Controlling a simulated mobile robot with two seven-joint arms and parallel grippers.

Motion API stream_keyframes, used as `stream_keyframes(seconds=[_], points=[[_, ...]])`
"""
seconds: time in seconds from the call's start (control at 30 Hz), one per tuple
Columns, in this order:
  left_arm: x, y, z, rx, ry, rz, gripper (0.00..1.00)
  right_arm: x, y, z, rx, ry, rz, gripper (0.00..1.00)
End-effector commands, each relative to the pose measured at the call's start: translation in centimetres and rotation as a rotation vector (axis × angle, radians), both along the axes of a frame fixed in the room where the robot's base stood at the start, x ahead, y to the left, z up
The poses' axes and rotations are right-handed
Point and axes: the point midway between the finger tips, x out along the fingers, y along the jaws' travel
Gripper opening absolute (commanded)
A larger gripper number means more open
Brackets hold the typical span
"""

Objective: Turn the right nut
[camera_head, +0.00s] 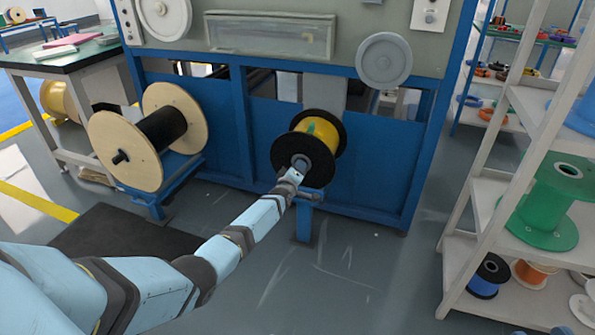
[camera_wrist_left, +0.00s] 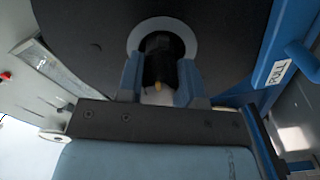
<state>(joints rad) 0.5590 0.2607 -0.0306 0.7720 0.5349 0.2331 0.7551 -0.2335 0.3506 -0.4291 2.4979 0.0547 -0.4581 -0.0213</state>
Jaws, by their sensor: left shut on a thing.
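The right spool (camera_head: 318,135), with black flanges and yellow cable, is mounted on the front of the blue machine. My left arm reaches to its near face, and my left gripper (camera_head: 294,172) is at the hub. In the left wrist view the gripper (camera_wrist_left: 160,85) has its blue fingers on either side of the dark nut (camera_wrist_left: 160,62), shut on it in front of the spool's black flange (camera_wrist_left: 90,45). A light grey ring (camera_wrist_left: 190,35) surrounds the hub. The nut is mostly hidden in the head view. My right gripper is not in view.
A wooden-flanged spool with black cable (camera_head: 155,130) sits on a blue stand at left. The blue machine (camera_head: 225,120) stands behind. A white shelf (camera_head: 480,215) with a green spool (camera_head: 545,200) and smaller spools is at right. The floor in the front middle is clear.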

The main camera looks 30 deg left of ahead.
Motion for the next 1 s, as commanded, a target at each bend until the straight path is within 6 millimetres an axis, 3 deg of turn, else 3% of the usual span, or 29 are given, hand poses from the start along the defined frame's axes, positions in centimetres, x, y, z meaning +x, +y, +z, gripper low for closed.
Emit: stream_keyframes(seconds=[1.0], points=[[0.05,0.11,0.21,-0.936,-0.227,0.000,0.10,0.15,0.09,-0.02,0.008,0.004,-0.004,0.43]])
